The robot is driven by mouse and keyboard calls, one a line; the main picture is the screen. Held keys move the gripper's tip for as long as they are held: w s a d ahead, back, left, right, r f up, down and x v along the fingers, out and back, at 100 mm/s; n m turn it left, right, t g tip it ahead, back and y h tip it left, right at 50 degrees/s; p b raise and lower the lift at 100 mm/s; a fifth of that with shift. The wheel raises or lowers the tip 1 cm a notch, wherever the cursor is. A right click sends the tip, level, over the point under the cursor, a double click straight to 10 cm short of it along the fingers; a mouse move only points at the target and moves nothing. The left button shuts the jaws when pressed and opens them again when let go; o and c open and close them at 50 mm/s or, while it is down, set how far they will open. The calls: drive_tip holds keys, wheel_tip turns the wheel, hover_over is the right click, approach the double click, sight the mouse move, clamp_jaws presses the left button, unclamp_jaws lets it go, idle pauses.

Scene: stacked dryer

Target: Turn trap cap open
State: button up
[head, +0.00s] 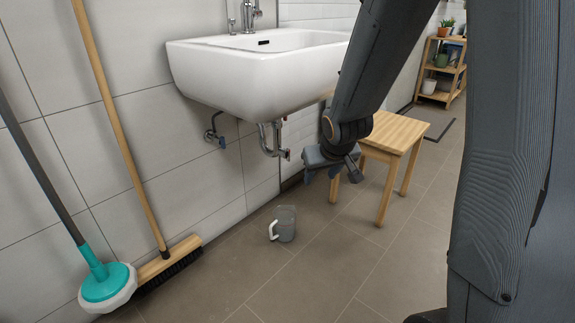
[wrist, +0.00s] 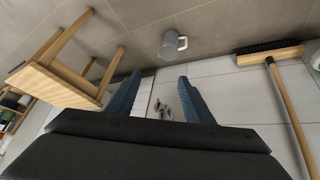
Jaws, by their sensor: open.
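The chrome sink trap (head: 267,140) hangs under the white sink (head: 240,70), close to the tiled wall. A small fitting at its lower right (head: 286,154) looks like the trap cap, but it is too small to tell how far it is turned. My gripper (head: 320,174) is to the right of the trap in the head view, apart from it, with its blue fingers spread and empty. In the wrist view my gripper (wrist: 159,79) shows both blue fingers wide apart. The chrome trap (wrist: 161,109) appears small between them, some distance beyond.
A clear jug (head: 284,224) stands on the floor below the trap. A wooden stool (head: 395,135) stands right of my gripper. A broom (head: 165,262) and a teal mop (head: 104,283) lean at left.

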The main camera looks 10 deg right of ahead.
sight(288, 161)
drive_tip(key=w+d+f+n+t+y, duration=0.1)
drive_tip(key=w+f+n+t+y, duration=0.15)
drive_tip(key=w, duration=0.85)
drive_tip(key=w+d+f+n+t+y, duration=0.15)
drive_tip(key=w+t, duration=0.25)
drive_tip(key=w, duration=0.7)
drive_tip(key=shift+w+a+f+n+t+y+b, duration=0.3)
drive_tip(key=shift+w+a+f+n+y+b, duration=0.1)
drive_tip(key=shift+w+a+f+y, duration=0.65)
drive_tip(key=shift+w+a+f+n+t+y+b, duration=0.25)
drive_tip(key=shift+w+a+f+n+y+b, duration=0.15)
drive_tip(key=shift+w+a+f+y, duration=0.65)
drive_tip(key=shift+w+a+f+n+t+y+b, duration=0.3)
drive_tip(key=shift+w+a+f+y+b, duration=0.35)
drive_tip(key=shift+w+y, duration=0.7)
drive_tip(key=shift+d, duration=0.15)
drive_tip(key=c, duration=1)
